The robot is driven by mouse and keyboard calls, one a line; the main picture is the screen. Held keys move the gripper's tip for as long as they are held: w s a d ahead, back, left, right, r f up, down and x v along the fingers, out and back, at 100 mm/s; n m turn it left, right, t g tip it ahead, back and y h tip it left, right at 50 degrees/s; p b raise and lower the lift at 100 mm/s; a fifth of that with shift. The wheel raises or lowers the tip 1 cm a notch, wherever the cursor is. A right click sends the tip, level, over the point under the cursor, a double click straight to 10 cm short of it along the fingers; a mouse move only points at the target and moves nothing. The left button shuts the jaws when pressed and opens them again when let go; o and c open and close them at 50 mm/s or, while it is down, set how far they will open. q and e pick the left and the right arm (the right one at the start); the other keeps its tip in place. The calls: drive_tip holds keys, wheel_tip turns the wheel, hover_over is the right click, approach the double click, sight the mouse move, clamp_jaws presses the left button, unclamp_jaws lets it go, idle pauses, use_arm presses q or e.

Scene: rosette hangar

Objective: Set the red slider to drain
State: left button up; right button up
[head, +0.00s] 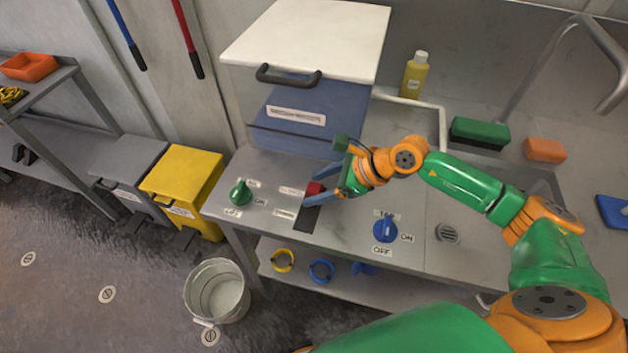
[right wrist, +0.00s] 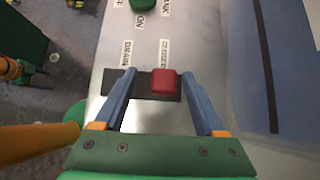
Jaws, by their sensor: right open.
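The red slider (head: 313,188) sits in a dark slot (head: 308,218) in the grey bench top. In the right wrist view the red slider (right wrist: 165,83) is at the end of the slot beside the CLOSED label (right wrist: 164,54). The DRAIN label (right wrist: 127,53) is by the other end, toward the bench's front edge. My right gripper (head: 318,187) is open, with its blue fingers on either side of the slider. In the right wrist view there is a gap between the slider and each finger. An orange and green part of my left arm (right wrist: 18,72) appears there, too small to read its jaws.
A green knob (head: 240,193) and a blue knob (head: 385,229) stand on the bench top either side of the slot. A white-lidded blue box (head: 292,105) rises behind it. A metal bucket (head: 217,291) and a yellow bin (head: 184,184) stand on the floor.

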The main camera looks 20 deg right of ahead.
drive_tip(key=shift+w+a+f, duration=0.3)
drive_tip(key=shift+a+f, duration=0.05)
drive_tip(key=shift+f, duration=0.05)
drive_tip(key=shift+w+d+f, duration=0.15)
drive_tip(key=shift+w+f, duration=0.2)
drive_tip(key=shift+f, duration=0.05)
drive_tip(key=shift+s+r, duration=0.15)
drive_tip(key=c, duration=0.6)
clamp_jaws()
